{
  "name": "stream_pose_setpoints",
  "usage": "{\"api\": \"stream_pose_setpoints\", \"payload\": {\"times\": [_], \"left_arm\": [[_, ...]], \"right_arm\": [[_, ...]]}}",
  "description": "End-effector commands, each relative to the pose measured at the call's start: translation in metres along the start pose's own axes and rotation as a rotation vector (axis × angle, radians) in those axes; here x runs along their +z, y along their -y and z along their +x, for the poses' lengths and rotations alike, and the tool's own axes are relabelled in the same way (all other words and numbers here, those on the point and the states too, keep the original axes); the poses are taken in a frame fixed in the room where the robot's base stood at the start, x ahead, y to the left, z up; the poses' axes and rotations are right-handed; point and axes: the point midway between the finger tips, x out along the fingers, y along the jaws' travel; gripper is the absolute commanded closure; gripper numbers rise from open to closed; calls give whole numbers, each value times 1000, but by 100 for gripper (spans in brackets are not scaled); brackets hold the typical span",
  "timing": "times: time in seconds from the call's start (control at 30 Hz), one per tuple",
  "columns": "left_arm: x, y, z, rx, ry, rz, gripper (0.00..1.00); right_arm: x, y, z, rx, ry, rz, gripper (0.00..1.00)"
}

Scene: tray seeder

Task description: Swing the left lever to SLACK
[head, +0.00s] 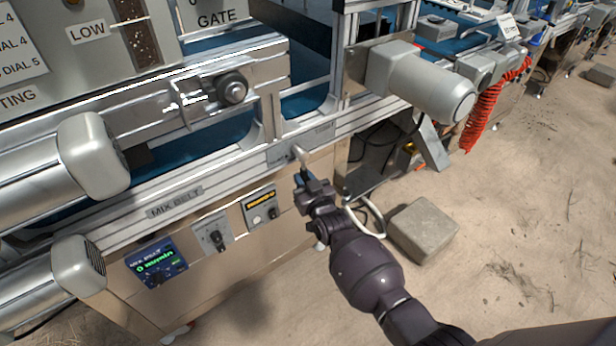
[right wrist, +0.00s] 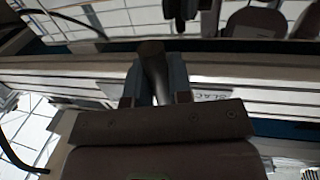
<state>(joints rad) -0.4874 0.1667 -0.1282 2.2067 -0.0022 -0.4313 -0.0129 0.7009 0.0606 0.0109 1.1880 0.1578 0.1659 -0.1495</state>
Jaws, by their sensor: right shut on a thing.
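A short lever (head: 299,154) stands at the front rail of the machine, right of the MIX BELT plate. In the right wrist view its dark, rounded end (right wrist: 152,62) rises between my fingers. My right gripper (head: 303,178) is shut on the lever, and it also shows in the right wrist view (right wrist: 155,88). A label whose visible letters read SLAC (right wrist: 210,97) sits just right of the fingers in the right wrist view. In the head view the small labels by the lever are too faint to read surely. My left gripper is out of view.
A grey motor (head: 420,82) juts out at the upper right. A stone block (head: 422,231) lies on the sandy ground beside my right arm.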

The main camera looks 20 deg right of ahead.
Motion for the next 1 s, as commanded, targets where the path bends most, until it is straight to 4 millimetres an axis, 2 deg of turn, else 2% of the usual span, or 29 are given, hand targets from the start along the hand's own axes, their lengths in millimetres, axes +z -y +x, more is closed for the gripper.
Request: {"api": "stream_pose_setpoints", "payload": {"times": [0.6,0.63,0.8,1.0], "left_arm": [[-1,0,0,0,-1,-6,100],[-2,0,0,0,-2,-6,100],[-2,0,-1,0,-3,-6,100],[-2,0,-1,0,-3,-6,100]], "right_arm": [[1,4,-1,0,11,48,100],[1,4,-1,0,11,48,79],[1,4,-1,0,10,46,55],[0,3,-1,0,9,44,55]]}}
